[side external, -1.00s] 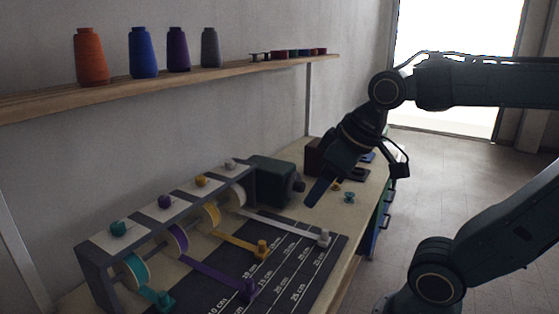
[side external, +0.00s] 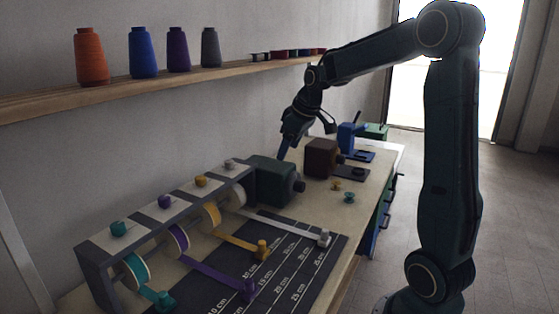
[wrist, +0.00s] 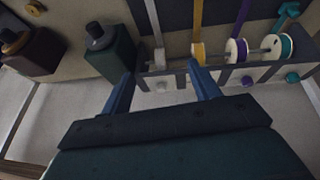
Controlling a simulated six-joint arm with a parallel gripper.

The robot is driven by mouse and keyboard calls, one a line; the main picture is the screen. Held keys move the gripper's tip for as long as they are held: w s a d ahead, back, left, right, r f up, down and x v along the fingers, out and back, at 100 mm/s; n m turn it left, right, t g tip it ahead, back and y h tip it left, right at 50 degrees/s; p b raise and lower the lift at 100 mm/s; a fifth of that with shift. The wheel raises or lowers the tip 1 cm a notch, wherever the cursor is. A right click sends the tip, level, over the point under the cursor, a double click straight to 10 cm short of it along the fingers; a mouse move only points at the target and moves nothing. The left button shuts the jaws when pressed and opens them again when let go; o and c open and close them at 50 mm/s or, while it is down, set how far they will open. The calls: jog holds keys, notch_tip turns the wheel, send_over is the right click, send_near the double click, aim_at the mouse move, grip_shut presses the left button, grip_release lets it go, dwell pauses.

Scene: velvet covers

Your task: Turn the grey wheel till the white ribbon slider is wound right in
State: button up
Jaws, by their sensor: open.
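The grey wheel (side external: 229,163) is a small knob on the rack's sloped top, at the end nearest the dark green box. In the wrist view the grey wheel (wrist: 161,87) lies between my finger lines. The white ribbon slider (side external: 324,238) stands on the dark measuring mat, far out from the rack at the end of its pale ribbon (side external: 280,223). The white spool (side external: 238,196) is in the rack beside the green box. My gripper (side external: 282,156) is open and empty above and behind the green box, apart from the wheel. It also shows in the wrist view (wrist: 158,72).
The dark green box (side external: 270,180) stands against the rack's end. Teal (side external: 118,228), purple (side external: 165,201) and yellow (side external: 200,181) wheels line the rack. A brown box (side external: 320,158) and blue device (side external: 347,136) stand farther back. A shelf (side external: 120,91) with thread cones runs above.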

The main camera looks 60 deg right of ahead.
jog(key=w+d+f, duration=0.2)
jog(key=d+f, duration=0.4)
jog(key=d, duration=0.5)
send_near(304, 183)
notch_tip(304, 183, up, 3)
jog(key=shift+s+a+f, duration=0.25)
jog(key=shift+s+a, duration=0.15)
jog(key=shift+s, duration=0.05)
jog(key=shift+x, duration=6.8)
jog(key=shift+d, duration=0.1)
jog(key=c, duration=1)
